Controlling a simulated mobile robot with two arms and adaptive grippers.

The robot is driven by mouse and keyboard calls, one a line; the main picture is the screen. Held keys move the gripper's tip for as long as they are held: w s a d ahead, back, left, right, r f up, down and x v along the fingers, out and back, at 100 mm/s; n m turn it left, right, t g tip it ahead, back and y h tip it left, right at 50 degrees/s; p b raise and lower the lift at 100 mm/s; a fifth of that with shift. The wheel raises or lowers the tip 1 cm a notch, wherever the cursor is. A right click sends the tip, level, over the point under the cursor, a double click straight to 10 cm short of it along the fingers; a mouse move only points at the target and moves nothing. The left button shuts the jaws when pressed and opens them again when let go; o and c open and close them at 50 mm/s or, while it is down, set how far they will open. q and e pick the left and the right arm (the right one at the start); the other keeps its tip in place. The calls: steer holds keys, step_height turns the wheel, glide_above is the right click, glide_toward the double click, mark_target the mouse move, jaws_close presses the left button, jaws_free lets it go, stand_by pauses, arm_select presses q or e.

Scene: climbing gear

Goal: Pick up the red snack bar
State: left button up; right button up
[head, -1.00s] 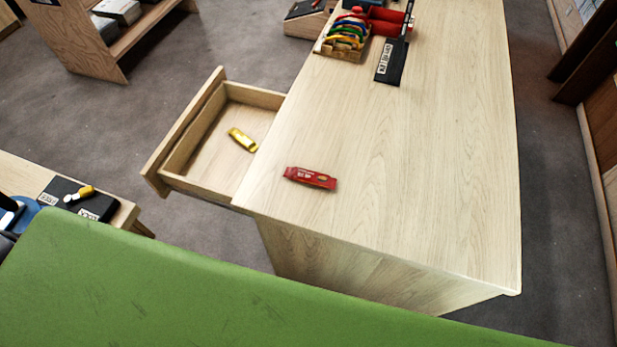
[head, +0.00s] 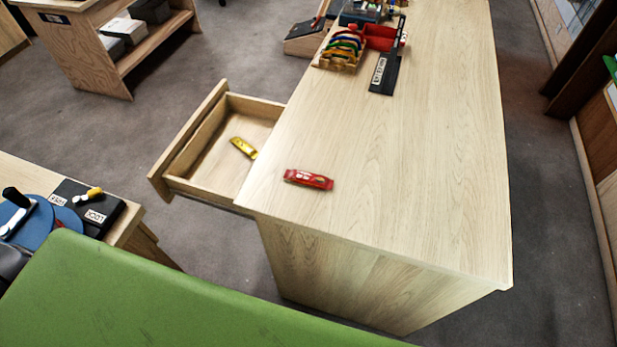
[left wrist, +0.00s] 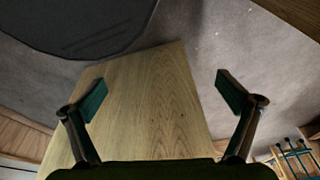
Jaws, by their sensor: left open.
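The red snack bar (head: 308,179) lies flat on the wooden counter (head: 400,170), near its left edge, in the head view. No gripper shows in the head view. In the left wrist view my left gripper (left wrist: 160,92) is open, its two fingers wide apart with nothing between them. A bare wooden surface lies beyond the fingers there. The red snack bar does not show in the left wrist view. My right gripper is not seen.
An open drawer (head: 180,184) juts from the counter's left side with a yellow bar (head: 243,148) inside. A rack of coloured gear (head: 341,50) and a black sign (head: 386,72) stand farther back. A green surface (head: 150,290) fills the lower left. The counter's middle is clear.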

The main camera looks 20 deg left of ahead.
arm_select(q)
steer(key=w+d+r+t, duration=0.3)
steer(key=w+d+r, duration=0.1)
steer(key=w+r, duration=0.45)
steer(key=n+t+p, duration=0.1)
steer(key=n+t, duration=0.2)
steer(key=t, duration=0.4)
glide_toward(307, 180)
steer(key=shift+y, duration=0.3)
steer(key=x, duration=0.2)
steer(key=b+x, duration=0.1)
steer(key=x, duration=0.1)
steer(key=shift+d+f, duration=0.15)
steer(key=shift+f, duration=0.15)
steer(key=shift+r+b+x, duration=0.1)
steer(key=shift+b+x, duration=0.25)
steer(key=shift+x, duration=0.95)
steer(key=shift+r+b+x, duration=0.15)
steer(key=shift+b+x, duration=0.15)
steer(key=shift+x, duration=0.95)
steer(key=shift+d, duration=0.1)
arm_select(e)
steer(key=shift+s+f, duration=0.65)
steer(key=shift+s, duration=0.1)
arm_select(q)
steer(key=shift+c, duration=0.4)
steer(key=c, duration=0.9)
